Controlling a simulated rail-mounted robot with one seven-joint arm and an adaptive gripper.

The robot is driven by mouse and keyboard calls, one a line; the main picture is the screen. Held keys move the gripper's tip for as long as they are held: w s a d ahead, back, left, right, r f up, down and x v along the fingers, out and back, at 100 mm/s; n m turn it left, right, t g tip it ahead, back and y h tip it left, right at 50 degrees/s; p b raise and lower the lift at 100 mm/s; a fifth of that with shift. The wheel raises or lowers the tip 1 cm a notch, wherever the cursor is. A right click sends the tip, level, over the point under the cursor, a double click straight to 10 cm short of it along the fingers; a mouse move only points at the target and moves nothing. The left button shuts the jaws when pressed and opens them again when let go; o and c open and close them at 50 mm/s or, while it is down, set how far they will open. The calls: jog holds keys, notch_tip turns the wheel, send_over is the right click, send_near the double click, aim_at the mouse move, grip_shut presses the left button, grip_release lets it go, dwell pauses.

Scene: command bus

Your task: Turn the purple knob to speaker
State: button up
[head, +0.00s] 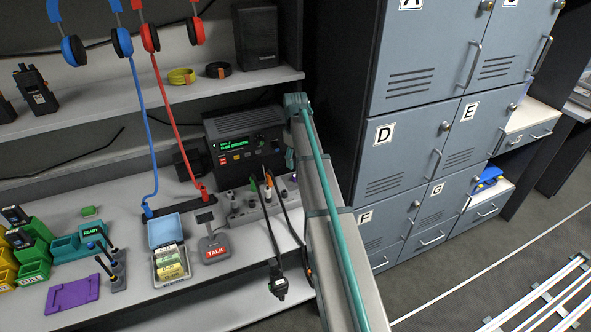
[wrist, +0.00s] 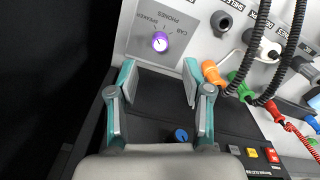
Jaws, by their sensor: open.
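The purple knob (wrist: 160,42) is round with a pale centre and sits on a light grey panel (wrist: 135,40) in the wrist view. Small labels and tick marks surround its upper side; "SPEAKER" and "PHONES" are among them. I cannot tell which mark the knob points to. My gripper (wrist: 158,72) is open, its two teal fingers apart below the knob, with nothing between the tips. The knob lies just beyond the fingertips, roughly centred between them, and appears untouched. In the head view my arm largely hides the gripper and the knob.
Right of the knob, an orange plug (wrist: 212,73), a green plug (wrist: 238,84) and black coiled cords hang close to the right finger. A dark radio unit (head: 243,140) stands at the back of the desk. Grey lockers (head: 425,60) stand to the right.

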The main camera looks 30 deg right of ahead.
notch_tip(320, 180, up, 5)
jog(key=shift+f, duration=0.1)
dwell(0.5)
